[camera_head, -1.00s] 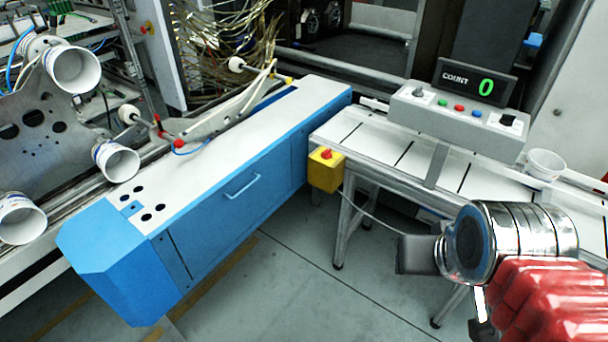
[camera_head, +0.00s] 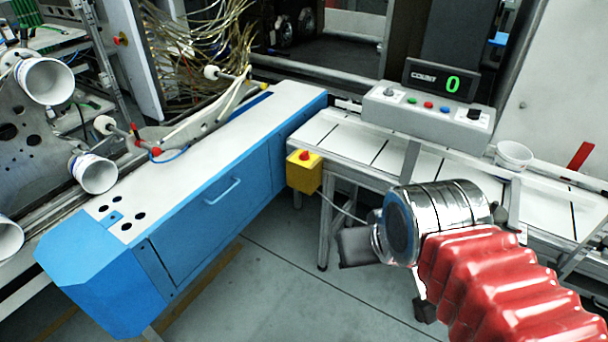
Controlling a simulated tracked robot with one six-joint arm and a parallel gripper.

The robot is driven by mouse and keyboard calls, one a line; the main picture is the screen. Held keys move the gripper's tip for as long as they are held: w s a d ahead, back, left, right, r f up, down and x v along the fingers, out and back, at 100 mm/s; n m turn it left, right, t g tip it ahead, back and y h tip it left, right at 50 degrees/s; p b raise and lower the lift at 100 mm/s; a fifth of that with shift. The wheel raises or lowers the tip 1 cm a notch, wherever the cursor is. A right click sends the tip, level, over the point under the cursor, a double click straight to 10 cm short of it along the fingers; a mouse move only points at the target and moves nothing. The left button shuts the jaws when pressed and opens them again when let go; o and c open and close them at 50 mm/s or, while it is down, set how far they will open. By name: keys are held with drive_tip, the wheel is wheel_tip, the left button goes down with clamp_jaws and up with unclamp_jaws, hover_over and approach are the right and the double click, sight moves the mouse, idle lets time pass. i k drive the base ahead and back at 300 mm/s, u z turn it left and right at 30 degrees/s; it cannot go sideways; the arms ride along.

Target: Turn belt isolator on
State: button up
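The grey control box (camera_head: 425,119) stands on the white conveyor's far side. It carries a black rotary knob (camera_head: 474,113) at its right end, a small switch (camera_head: 391,92) at its left end and green, red and blue buttons between. No readable label shows which control is the belt isolator. A red handle-like bar (camera_head: 581,156) stands at the conveyor's far right. My arm's silver wrist and red bellows reach in from the lower right, in front of the conveyor.
A display reading COUNT 0 (camera_head: 440,82) stands above the box. A white cup (camera_head: 513,155) is right of it. A yellow box with a red button (camera_head: 304,170) hangs at the conveyor's near left corner. A blue-sided machine (camera_head: 215,210) fills the left; open floor lies between.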

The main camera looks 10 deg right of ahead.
sight(304, 157)
drive_tip(key=u, duration=0.25)
drive_tip(key=i, duration=1.3)
drive_tip(key=z, duration=0.4)
